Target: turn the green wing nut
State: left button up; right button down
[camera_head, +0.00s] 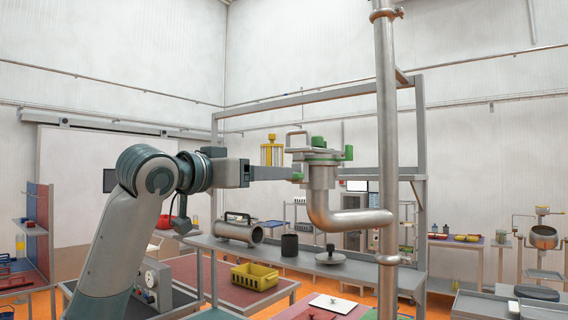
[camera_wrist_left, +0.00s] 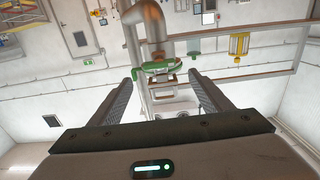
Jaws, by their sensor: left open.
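A metal pipe elbow (camera_head: 322,205) carries a flange with several green parts. One green knob (camera_head: 318,142) sits on top, another green piece (camera_head: 349,152) is at the right, and a small green piece (camera_head: 297,177) is at the left, by my fingertips. I cannot tell which is the wing nut. My left gripper (camera_head: 292,173) reaches in from the left, level with the flange. In the left wrist view the left gripper (camera_wrist_left: 160,80) is open, with the green flange part (camera_wrist_left: 160,66) beyond and between its fingertips. Contact cannot be told. My right gripper is not in view.
A vertical pipe (camera_head: 386,120) stands right of the elbow. A grey shelf frame (camera_head: 420,160) is behind, its bench holding a metal cylinder (camera_head: 239,233) and a dark cup (camera_head: 289,245). A yellow crate (camera_head: 254,276) is on a lower table. Air left of the flange is taken by my arm.

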pick_arm(q)
jog(key=p+x, duration=0.3)
jog(key=x, duration=0.5)
jog(key=shift+p, duration=0.4)
jog(key=c, duration=1)
jog(key=shift+c, duration=0.2)
